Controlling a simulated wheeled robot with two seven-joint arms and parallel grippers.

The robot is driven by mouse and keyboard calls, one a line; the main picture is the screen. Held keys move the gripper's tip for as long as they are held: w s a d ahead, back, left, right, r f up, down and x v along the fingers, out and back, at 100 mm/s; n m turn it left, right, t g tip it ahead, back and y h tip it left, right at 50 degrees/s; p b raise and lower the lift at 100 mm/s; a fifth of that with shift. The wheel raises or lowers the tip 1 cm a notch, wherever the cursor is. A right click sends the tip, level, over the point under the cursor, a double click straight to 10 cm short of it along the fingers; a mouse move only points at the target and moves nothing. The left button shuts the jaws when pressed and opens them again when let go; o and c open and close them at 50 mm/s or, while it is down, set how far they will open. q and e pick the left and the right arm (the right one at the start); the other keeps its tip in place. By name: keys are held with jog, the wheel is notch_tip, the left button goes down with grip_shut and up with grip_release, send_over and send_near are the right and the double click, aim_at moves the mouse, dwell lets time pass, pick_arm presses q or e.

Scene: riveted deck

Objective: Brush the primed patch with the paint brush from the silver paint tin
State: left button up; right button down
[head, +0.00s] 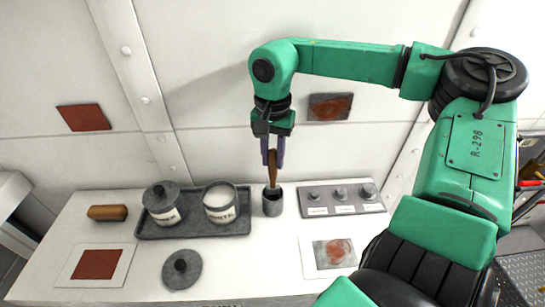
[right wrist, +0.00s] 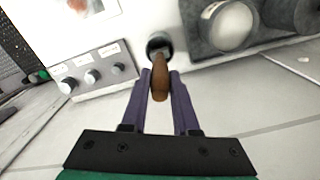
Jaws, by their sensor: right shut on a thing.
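My right gripper (head: 273,158) is shut on the brown handle of the paint brush (head: 272,172), above a small dark cup (head: 272,207). The brush points down, its lower end hidden in the cup; the handle also shows in the right wrist view (right wrist: 158,82). Two tins stand on a dark tray (head: 190,233): a lidded one (head: 163,210) and an open one with pale contents (head: 221,212). I cannot read which is silver. Plain red-brown patches are on the wall (head: 84,118) and counter (head: 99,264). Grey patches with reddish smears are on the wall (head: 330,107) and counter (head: 335,253).
A loose dark lid (head: 181,270) lies in front of the tray. A brown cylinder (head: 107,213) lies at the left. A grey block with several knobs (head: 342,201) is right of the cup. The counter between the lid and the right card is clear.

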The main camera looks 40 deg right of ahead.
jog(key=shift+r+p, duration=1.9)
jog(key=shift+r, duration=0.95)
jog(key=shift+f, duration=0.1)
